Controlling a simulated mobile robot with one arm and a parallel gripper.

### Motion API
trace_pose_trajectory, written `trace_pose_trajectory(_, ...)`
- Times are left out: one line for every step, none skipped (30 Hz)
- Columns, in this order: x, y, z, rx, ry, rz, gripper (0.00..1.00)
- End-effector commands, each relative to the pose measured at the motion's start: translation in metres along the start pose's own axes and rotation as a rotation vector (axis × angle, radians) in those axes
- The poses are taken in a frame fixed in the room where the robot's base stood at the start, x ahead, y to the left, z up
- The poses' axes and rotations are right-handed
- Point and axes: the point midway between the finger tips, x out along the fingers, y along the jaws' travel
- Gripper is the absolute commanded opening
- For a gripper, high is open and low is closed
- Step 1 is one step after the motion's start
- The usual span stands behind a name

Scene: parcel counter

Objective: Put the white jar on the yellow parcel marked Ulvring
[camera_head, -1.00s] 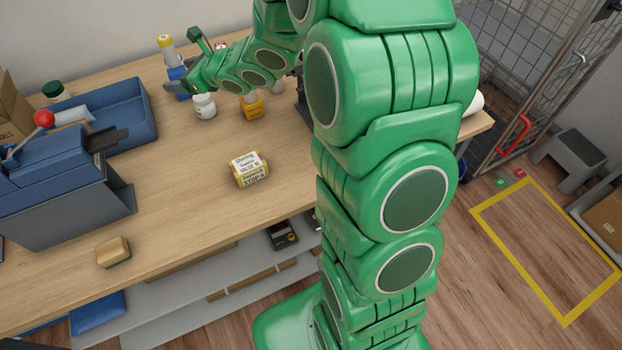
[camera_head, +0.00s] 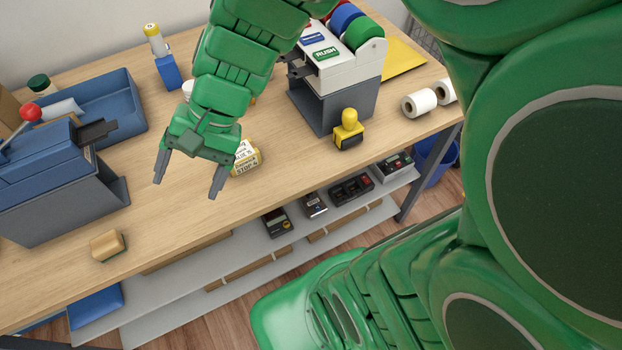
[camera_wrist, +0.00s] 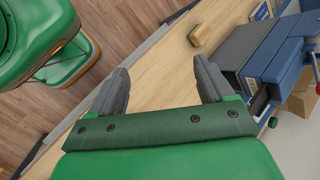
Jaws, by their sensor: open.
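The white jar (camera_head: 187,88) stands on the counter behind my arm, and only its left part shows. The yellow parcel (camera_head: 246,160) with white labels lies on the counter, partly covered by my gripper. Only part of its lettering shows. My gripper (camera_head: 188,187) is open and empty, with its fingers spread above the counter, in front of the jar and to the left of the parcel. In the wrist view my gripper (camera_wrist: 160,67) has nothing between its fingers, and neither jar nor parcel shows there.
A blue tray (camera_head: 135,122) and a blue machine with a red knob (camera_head: 30,112) stand left. A small tan block (camera_head: 107,246) lies near the front edge. A yellow stamp (camera_head: 348,130) and a grey-and-white dispenser (camera_head: 335,90) stand right.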

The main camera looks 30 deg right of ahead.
Motion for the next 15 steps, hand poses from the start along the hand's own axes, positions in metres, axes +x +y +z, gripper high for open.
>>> trace_pose_trajectory(-0.005, 0.018, 0.009, -0.053, 0.012, 0.063, 0.81)
trace_pose_trajectory(-0.008, 0.03, 0.013, -0.083, 0.017, 0.105, 0.81)
trace_pose_trajectory(-0.013, 0.046, 0.018, -0.122, 0.025, 0.16, 0.81)
trace_pose_trajectory(-0.017, 0.058, 0.021, -0.151, 0.032, 0.202, 0.81)
trace_pose_trajectory(-0.022, 0.07, 0.024, -0.178, 0.038, 0.243, 0.81)
trace_pose_trajectory(-0.028, 0.085, 0.028, -0.21, 0.044, 0.298, 0.81)
trace_pose_trajectory(-0.033, 0.096, 0.03, -0.233, 0.049, 0.339, 0.81)
trace_pose_trajectory(-0.039, 0.107, 0.032, -0.254, 0.055, 0.377, 0.81)
trace_pose_trajectory(-0.047, 0.12, 0.034, -0.279, 0.064, 0.426, 0.81)
trace_pose_trajectory(-0.052, 0.129, 0.035, -0.296, 0.071, 0.459, 0.81)
trace_pose_trajectory(-0.058, 0.137, 0.035, -0.31, 0.077, 0.49, 0.81)
trace_pose_trajectory(-0.064, 0.146, 0.036, -0.326, 0.082, 0.526, 0.81)
trace_pose_trajectory(-0.068, 0.152, 0.037, -0.336, 0.086, 0.549, 0.81)
trace_pose_trajectory(-0.072, 0.156, 0.037, -0.344, 0.089, 0.569, 0.81)
trace_pose_trajectory(-0.076, 0.162, 0.037, -0.353, 0.093, 0.59, 0.81)
